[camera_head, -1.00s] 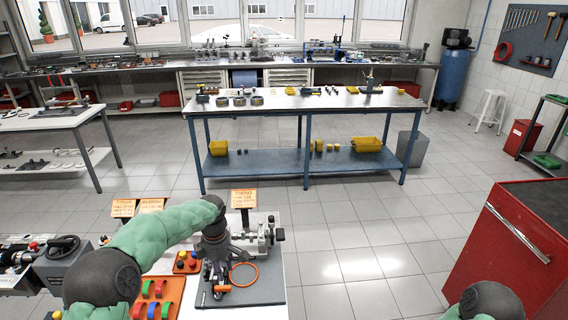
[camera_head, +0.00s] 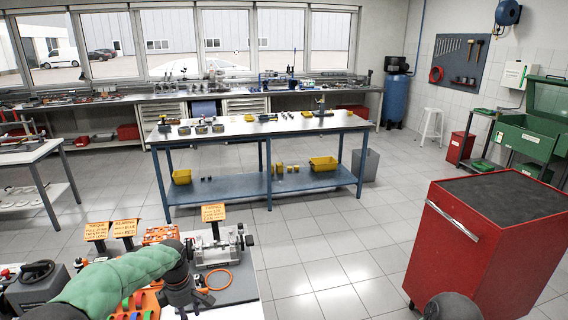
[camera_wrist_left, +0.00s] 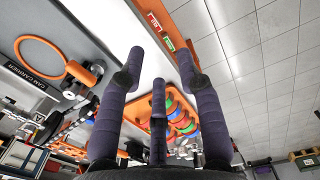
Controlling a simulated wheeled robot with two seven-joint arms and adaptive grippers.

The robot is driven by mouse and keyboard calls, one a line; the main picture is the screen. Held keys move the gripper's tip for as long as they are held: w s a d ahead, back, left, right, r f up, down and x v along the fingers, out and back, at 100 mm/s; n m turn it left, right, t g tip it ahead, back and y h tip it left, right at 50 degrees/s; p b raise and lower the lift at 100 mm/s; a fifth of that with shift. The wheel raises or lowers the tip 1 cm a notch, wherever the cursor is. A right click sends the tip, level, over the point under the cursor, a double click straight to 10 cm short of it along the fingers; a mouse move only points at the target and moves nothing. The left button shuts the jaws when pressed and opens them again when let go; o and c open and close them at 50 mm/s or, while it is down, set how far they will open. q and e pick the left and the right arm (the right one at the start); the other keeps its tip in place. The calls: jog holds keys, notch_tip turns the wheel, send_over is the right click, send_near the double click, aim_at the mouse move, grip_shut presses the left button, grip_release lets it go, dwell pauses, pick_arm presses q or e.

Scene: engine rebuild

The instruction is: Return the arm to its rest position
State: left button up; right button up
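My left arm in its green sleeve reaches in from the lower left of the head view. Its dark left gripper (camera_head: 190,298) is over the near bench, close to the metal clamp fixture (camera_head: 222,247). In the left wrist view its three purple fingers (camera_wrist_left: 157,75) are spread open with nothing between them. Beyond them show an orange tray (camera_wrist_left: 158,92) with coloured rings and, at the upper left, an orange ring (camera_wrist_left: 18,46). Only a dark rounded link of my right arm shows at the bottom of the head view. The right gripper is out of view.
A blue-legged table (camera_head: 270,190) is across the room. The tiled floor (camera_head: 320,245) between is clear.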

pick_arm(q)
jog(key=s+d+f+m+h, duration=0.1)
jog(key=s+d+f+m, duration=0.25)
jog(key=f, duration=0.35)
jog(key=s+d+f+m+h, duration=0.1)
jog(key=s+d+f+m, duration=0.15)
jog(key=d+f, duration=0.35)
jog(key=s+d+f+m+h, duration=0.1)
jog(key=s+d+f+m, duration=0.2)
jog(key=f, duration=0.4)
jog(key=s+d+f+m, duration=0.2)
jog(key=s+f+m, duration=0.2)
jog(key=s, duration=0.4)
jog(key=s+d+f+m, duration=0.3)
jog(key=s+m, duration=0.1)
jog(key=s, duration=0.5)
jog(key=shift+s+d+f+h, duration=0.15)
jog(key=shift+d+f+h, duration=0.05)
jog(key=shift+f+h, duration=0.2)
